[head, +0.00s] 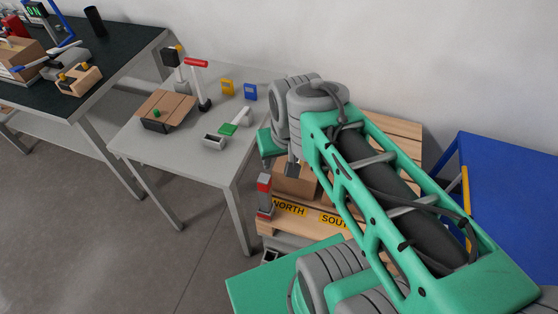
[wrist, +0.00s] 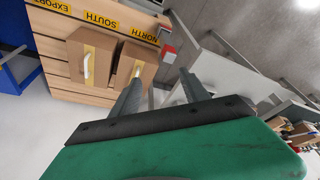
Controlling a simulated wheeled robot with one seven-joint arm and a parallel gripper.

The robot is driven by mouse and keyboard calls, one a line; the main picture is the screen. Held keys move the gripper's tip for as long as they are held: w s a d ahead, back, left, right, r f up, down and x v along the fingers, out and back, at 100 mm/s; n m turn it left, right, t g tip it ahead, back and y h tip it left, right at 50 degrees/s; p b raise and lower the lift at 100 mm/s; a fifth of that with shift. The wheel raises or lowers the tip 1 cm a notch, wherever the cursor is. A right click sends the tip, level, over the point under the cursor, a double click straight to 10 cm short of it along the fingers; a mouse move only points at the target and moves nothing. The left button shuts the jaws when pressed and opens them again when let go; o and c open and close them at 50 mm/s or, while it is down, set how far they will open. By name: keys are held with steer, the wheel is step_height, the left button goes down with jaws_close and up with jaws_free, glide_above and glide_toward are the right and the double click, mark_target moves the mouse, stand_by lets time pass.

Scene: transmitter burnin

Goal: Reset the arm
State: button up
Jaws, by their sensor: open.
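My green arm (head: 400,200) reaches up and back across the right half of the head view, its grey joints at the far end near the wall. My gripper (wrist: 160,78) shows in the wrist view with its two dark fingers spread apart. Nothing is held between them. Past the fingers are the wooden shelf and the grey table, with a clear gap to both as far as I can tell. In the head view the gripper is mostly hidden by my arm's end.
A wooden shelf (wrist: 60,45) labelled NORTH, SOUTH and EXPORT holds cardboard boxes (wrist: 90,55). A red-and-grey block (head: 265,196) is at its left edge. A grey table (head: 140,140) with small items stands left, a dark workbench (head: 120,45) beyond. A blue surface (head: 510,180) is right.

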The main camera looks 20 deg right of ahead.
steer(key=shift+s+a+n, duration=0.2)
steer(key=shift+a+n, duration=0.2)
steer(key=shift+a, duration=0.25)
steer(key=shift+s+a+n, duration=0.15)
steer(key=shift+a+n, duration=0.25)
steer(key=shift+a, duration=0.2)
